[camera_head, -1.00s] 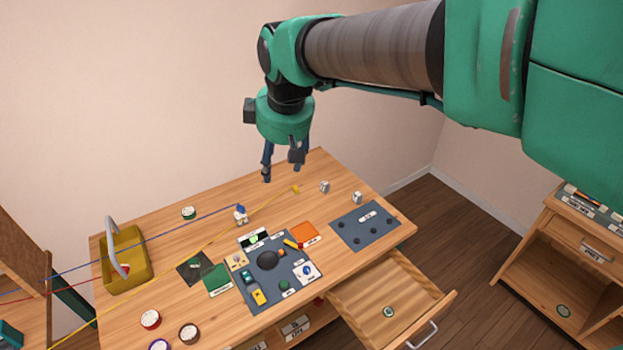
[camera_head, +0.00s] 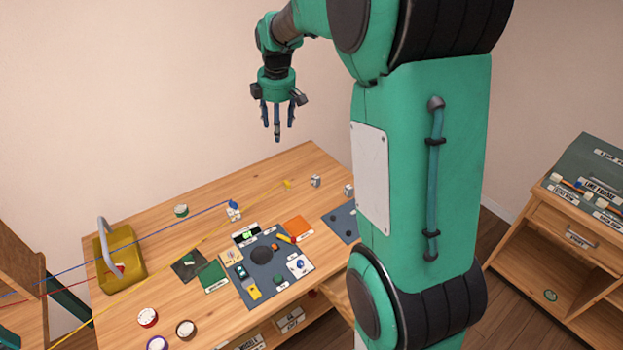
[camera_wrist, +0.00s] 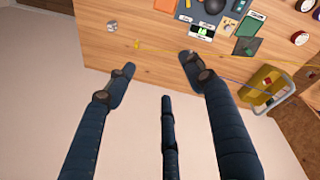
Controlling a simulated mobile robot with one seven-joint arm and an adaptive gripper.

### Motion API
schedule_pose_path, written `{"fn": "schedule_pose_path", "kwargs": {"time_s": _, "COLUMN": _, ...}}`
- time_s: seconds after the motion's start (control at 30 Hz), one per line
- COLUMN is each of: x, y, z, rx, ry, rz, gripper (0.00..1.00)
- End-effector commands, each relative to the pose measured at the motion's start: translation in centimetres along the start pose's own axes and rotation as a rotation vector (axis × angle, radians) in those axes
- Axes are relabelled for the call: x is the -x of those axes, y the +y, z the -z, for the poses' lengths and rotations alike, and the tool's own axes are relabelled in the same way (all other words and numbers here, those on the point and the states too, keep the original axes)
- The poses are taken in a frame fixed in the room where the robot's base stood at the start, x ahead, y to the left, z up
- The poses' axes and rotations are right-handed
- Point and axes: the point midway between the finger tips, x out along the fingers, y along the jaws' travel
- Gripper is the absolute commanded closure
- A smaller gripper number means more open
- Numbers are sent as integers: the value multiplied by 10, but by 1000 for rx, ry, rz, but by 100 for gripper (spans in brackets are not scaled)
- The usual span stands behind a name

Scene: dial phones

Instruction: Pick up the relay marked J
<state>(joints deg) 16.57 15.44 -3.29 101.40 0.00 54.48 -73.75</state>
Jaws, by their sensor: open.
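My gripper (camera_head: 277,122) hangs open and empty above the back of the wooden table (camera_head: 190,228), fingers pointing down. In the wrist view its spread fingers (camera_wrist: 160,75) have nothing between them. Two small pale grey blocks, one (camera_head: 315,181) near the back edge and one (camera_head: 348,190) to its right, could be relays. Their marks are too small to read, so I cannot tell which is marked J. One round grey-topped piece (camera_wrist: 112,26) shows in the wrist view. A small white and blue piece (camera_head: 233,208) stands behind the panel.
A dark panel (camera_head: 262,278) with several parts is at the table's middle front. A yellow basket (camera_head: 122,268) with a handle stands left. Blue and yellow cords cross the table. My arm hides its right end. A wooden cabinet (camera_head: 565,225) stands at right.

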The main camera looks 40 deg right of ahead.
Motion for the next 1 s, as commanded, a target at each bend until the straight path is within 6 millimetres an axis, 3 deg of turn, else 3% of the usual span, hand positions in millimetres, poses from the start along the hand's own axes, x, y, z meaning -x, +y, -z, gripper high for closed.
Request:
{"fn": "schedule_pose_path", "kwargs": {"time_s": 0.1, "x": -25, "y": 26, "z": -8, "rx": 62, "ry": -9, "rz": 20, "gripper": 47}}
{"fn": "schedule_pose_path", "kwargs": {"time_s": 0.5, "x": -115, "y": 97, "z": -43, "rx": 279, "ry": -22, "rz": 80, "gripper": 47}}
{"fn": "schedule_pose_path", "kwargs": {"time_s": 1.0, "x": -249, "y": 156, "z": -105, "rx": 548, "ry": -10, "rz": 162, "gripper": 47}}
